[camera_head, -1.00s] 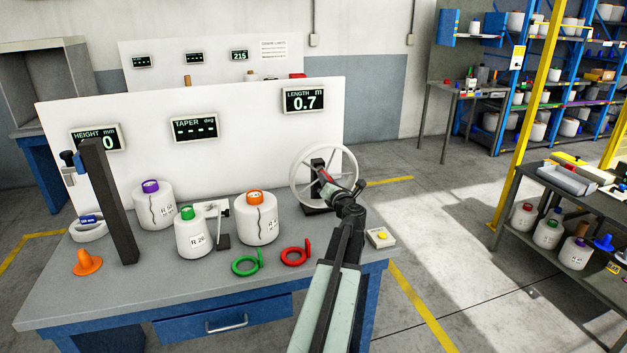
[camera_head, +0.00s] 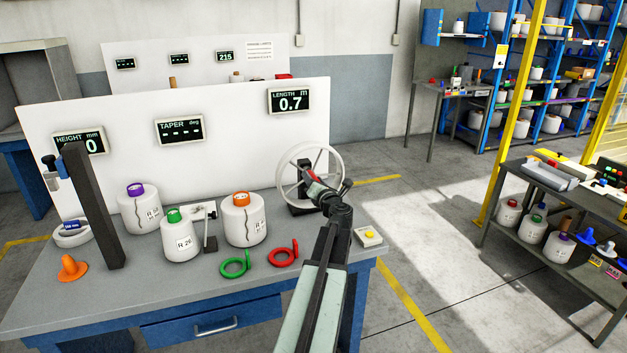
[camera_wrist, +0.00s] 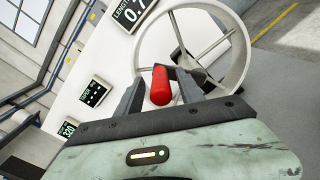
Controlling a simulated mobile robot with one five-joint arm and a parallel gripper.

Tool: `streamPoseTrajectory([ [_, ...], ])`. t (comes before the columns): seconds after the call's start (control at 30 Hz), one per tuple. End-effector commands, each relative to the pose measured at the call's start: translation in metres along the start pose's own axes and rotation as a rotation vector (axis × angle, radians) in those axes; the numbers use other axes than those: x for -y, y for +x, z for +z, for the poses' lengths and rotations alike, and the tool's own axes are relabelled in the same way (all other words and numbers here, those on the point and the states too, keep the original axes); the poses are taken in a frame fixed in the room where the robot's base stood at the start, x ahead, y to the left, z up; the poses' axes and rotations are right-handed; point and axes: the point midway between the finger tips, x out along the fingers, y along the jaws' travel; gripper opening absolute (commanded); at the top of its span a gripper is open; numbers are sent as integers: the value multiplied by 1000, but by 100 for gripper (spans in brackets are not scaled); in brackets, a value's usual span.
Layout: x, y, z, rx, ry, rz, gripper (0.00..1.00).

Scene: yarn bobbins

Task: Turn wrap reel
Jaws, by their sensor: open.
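The wrap reel (camera_head: 290,160) is a white spoked wheel on a dark stand at the right end of the grey bench. It also shows tilted in the wrist view (camera_wrist: 241,62). Its red handle (camera_wrist: 160,86) lies between my gripper's two dark fingers (camera_wrist: 163,90). The fingers are open, with the handle apart from at least the right one; contact on the left cannot be told. In the head view my gripper (camera_head: 320,190) is at the wheel's lower right. The length display (camera_head: 291,101) reads 0.7 m.
A small box with a yellow button (camera_head: 369,236) sits at the bench's right edge.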

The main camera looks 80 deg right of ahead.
Motion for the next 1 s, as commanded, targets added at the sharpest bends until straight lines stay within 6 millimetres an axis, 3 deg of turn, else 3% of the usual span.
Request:
streamPoseTrajectory([
  [0.43, -2, -73, -1, 0, 1, 0, 45],
  [1.0, -1, -76, 0, 0, 1, 0, 45],
])
